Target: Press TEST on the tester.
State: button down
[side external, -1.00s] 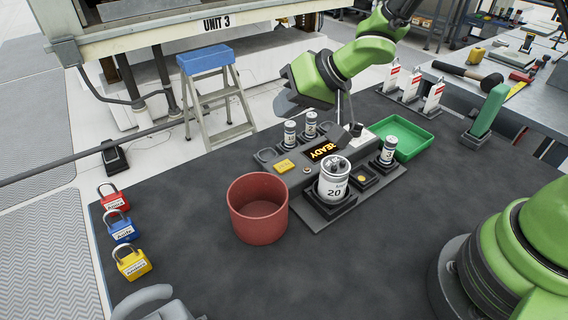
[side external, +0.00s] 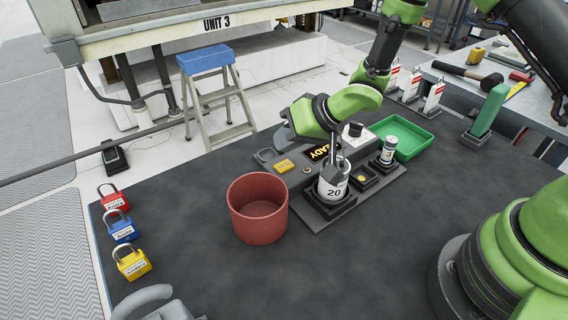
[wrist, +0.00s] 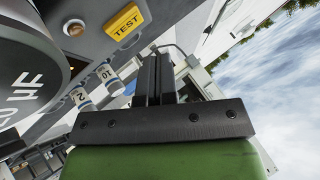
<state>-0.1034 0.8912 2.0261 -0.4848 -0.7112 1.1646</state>
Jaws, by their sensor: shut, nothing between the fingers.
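The tester (side external: 318,205) is a dark grey unit on the black mat. Its yellow TEST button (side external: 285,166) lies at the left of its panel and reads clearly in the wrist view (wrist: 124,21). The READY display (side external: 318,153) is partly covered by my arm. My gripper (side external: 336,172) is shut and empty, pointing down by the top of the capacitor, right of TEST. In the wrist view its fingers (wrist: 155,65) are together, apart from TEST. Whether they touch the capacitor is unclear.
A red bin (side external: 258,222) stands left of the tester. A small capacitor (side external: 388,150) and a green tray (side external: 405,138) are at the right. Several padlocks (side external: 122,230) lie far left.

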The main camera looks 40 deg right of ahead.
aim_at(270, 162)
jog(key=shift+f, duration=0.95)
jog(key=shift+f, duration=0.1)
dwell(1.3)
jog(key=shift+f, duration=0.3)
jog(key=shift+f, duration=0.4)
dwell(0.5)
jog(key=shift+r, duration=0.8)
jog(key=shift+r, duration=2.5)
